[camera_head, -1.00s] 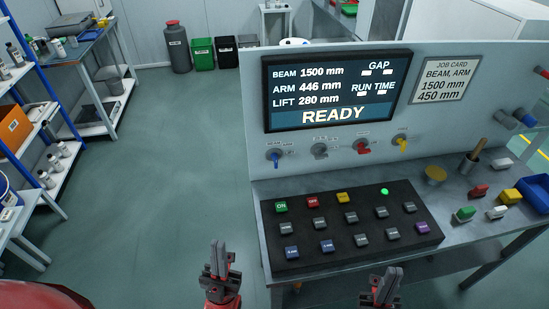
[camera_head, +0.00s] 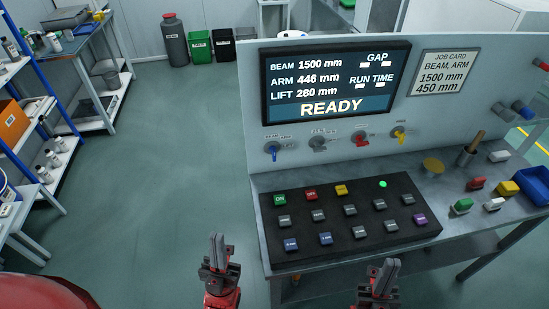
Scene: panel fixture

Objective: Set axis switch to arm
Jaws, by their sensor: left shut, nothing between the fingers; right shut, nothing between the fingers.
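A row of switches sits on the upright panel below the screen: a blue one (camera_head: 273,150), a grey one (camera_head: 318,144), a red one (camera_head: 361,140) and a yellow one (camera_head: 399,135). Their small labels are too blurred to read surely, so I cannot tell which is the axis switch or its setting. The screen (camera_head: 337,83) reads BEAM 1500 mm, ARM 446 mm, LIFT 280 mm, READY. My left gripper (camera_head: 217,249) is shut and empty, left of the bench's front corner. My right gripper (camera_head: 384,272) is shut and empty, in front of the bench. Both are apart from the switches.
A black keypad (camera_head: 352,240) with several coloured buttons and a green light lies on the bench below the switches. The job card (camera_head: 443,76) reads BEAM, ARM, 1500 mm, 450 mm. Loose blocks and a blue bin (camera_head: 535,184) stand at the right.

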